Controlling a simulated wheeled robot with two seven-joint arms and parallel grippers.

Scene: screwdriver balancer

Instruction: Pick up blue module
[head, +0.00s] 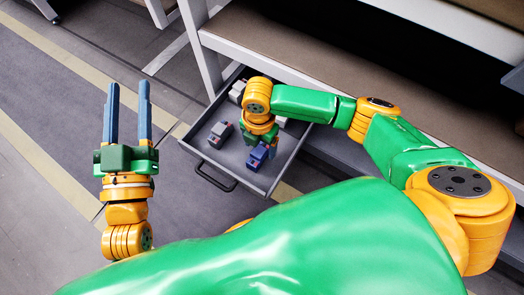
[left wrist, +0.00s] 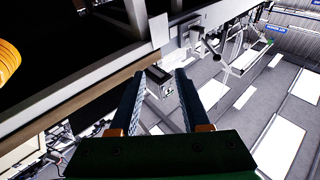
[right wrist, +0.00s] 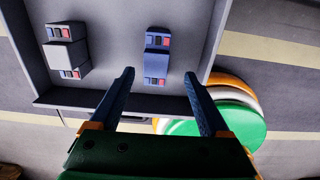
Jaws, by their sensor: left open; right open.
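The blue module (head: 256,158) lies in the open grey drawer (head: 228,163), near its front right side. In the right wrist view the blue module (right wrist: 157,56) shows red and blue patches on its ends and lies just beyond the fingertips, lined up with the gap between them. My right gripper (right wrist: 160,76) is open and empty and points down into the drawer; in the head view its wrist partly hides its fingers. My left gripper (head: 128,86) is open and empty, left of the drawer and clear of it.
A grey module (head: 219,134) lies left of the blue one, and other light modules (head: 238,90) sit at the drawer's back, partly hidden by my right arm. The drawer's front carries a dark handle (head: 214,178). A workbench (head: 300,50) stands above. Open floor lies left.

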